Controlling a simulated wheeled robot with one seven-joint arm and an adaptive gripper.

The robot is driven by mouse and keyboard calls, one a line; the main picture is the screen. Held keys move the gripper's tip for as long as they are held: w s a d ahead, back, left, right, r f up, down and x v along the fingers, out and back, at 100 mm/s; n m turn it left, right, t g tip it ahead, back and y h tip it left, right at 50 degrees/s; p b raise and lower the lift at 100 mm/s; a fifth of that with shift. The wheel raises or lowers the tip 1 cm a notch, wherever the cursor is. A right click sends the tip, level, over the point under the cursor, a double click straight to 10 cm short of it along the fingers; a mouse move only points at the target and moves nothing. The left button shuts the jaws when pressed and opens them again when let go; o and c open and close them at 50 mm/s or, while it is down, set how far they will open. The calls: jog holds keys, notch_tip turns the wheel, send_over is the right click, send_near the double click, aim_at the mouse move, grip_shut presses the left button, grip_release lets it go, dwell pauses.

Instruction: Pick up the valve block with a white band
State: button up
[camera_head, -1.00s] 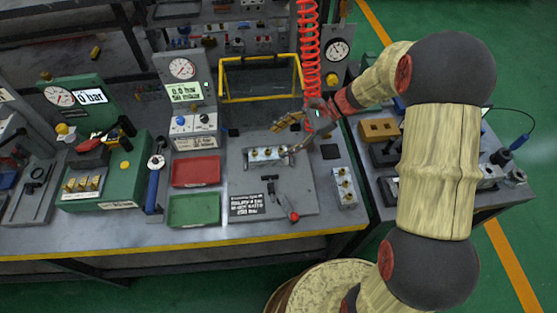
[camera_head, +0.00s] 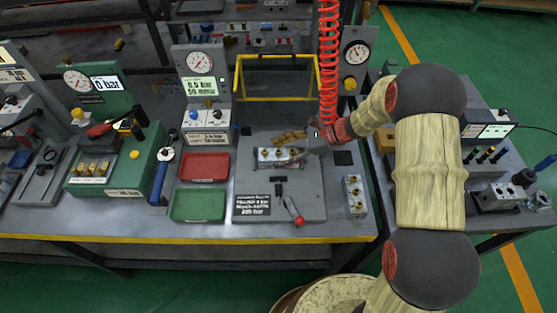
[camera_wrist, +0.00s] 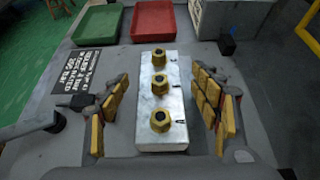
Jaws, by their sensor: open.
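A silver-grey valve block (camera_wrist: 160,85) with three brass fittings on top lies between my fingers in the wrist view. It also shows in the head view (camera_head: 279,157) on the grey work plate. I cannot make out a white band on it. My gripper (camera_wrist: 162,108) is open, with one yellow-padded finger on each side of the block and visible gaps to both sides. In the head view my gripper (camera_head: 296,147) is at the block, partly hiding its right end. A second valve block (camera_head: 354,196) stands at the right of the bench, apart from my gripper.
A red tray (camera_head: 203,167) and a green tray (camera_head: 198,205) lie left of the plate. A red-knobbed lever (camera_head: 294,211) and a black label (camera_head: 253,205) are in front of the block. A yellow-framed bin (camera_head: 277,92) stands behind, near a hanging red coiled hose (camera_head: 329,65).

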jog(key=shift+a+f, duration=0.1)
jog(key=shift+a, duration=0.2)
jog(key=shift+c, duration=1.1)
grip_shut()
